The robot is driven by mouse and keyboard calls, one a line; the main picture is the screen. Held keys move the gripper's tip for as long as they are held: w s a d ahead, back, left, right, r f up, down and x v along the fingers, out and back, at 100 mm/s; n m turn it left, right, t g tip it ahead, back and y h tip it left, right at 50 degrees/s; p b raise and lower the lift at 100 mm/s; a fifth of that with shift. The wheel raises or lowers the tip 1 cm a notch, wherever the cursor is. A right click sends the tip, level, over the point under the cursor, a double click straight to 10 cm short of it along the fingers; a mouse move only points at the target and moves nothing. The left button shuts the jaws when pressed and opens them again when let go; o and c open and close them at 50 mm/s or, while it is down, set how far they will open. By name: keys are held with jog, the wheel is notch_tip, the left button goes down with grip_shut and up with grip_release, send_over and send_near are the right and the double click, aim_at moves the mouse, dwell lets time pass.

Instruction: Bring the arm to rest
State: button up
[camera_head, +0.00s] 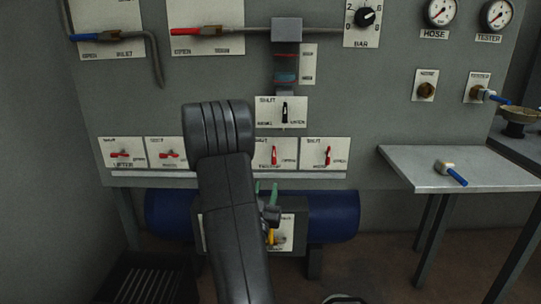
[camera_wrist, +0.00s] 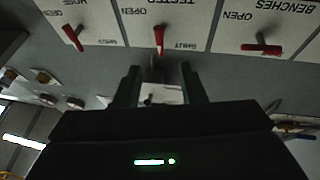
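My dark grey arm rises from the bottom of the head view, bends at a ribbed joint in front of the panel and hides part of it. My gripper (camera_head: 266,190) is partly hidden behind the arm, below the lower row of lever plates and in front of the blue tank (camera_head: 333,217). In the wrist view my gripper (camera_wrist: 160,67) shows two dark fingers standing apart, with no held object visible between them. The wrist view is upside down, with red levers on the TESTER plate (camera_wrist: 158,38), HOSE plate (camera_wrist: 70,35) and BENCHES plate (camera_wrist: 262,48).
The grey panel (camera_head: 230,70) also carries a black lever (camera_head: 285,110), a blue-handled valve (camera_head: 95,36), a red-handled valve (camera_head: 190,31) and gauges. A side table (camera_head: 420,165) at the right holds a blue-handled tool (camera_head: 452,172). The floor between tank and table looks clear.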

aim_at(273, 158)
jog(key=b+x, duration=0.1)
jog(key=x, duration=1.1)
jog(key=shift+w, duration=0.15)
jog(key=p+v, duration=0.1)
jog(key=v, duration=1.3)
jog(key=shift+m, duration=0.3)
jog(key=x, duration=1.4)
jog(key=shift+r, duration=0.3)
jog(key=m+g+h+p, duration=0.1)
jog(key=m+p, duration=0.3)
jog(key=m+g+h+p, duration=0.2)
jog(key=m+p, duration=0.1)
jog(key=m, duration=0.1)
jog(key=shift+a+r+p, duration=0.1)
jog(key=shift+a+p, duration=0.05)
jog(key=shift+p, duration=0.25)
jog(key=shift+m+g+p, duration=0.4)
jog(key=shift+m+p, duration=0.6)
jog(key=shift+m, duration=0.2)
jog(key=shift+m+h, duration=0.3)
jog(key=shift+f, duration=0.25)
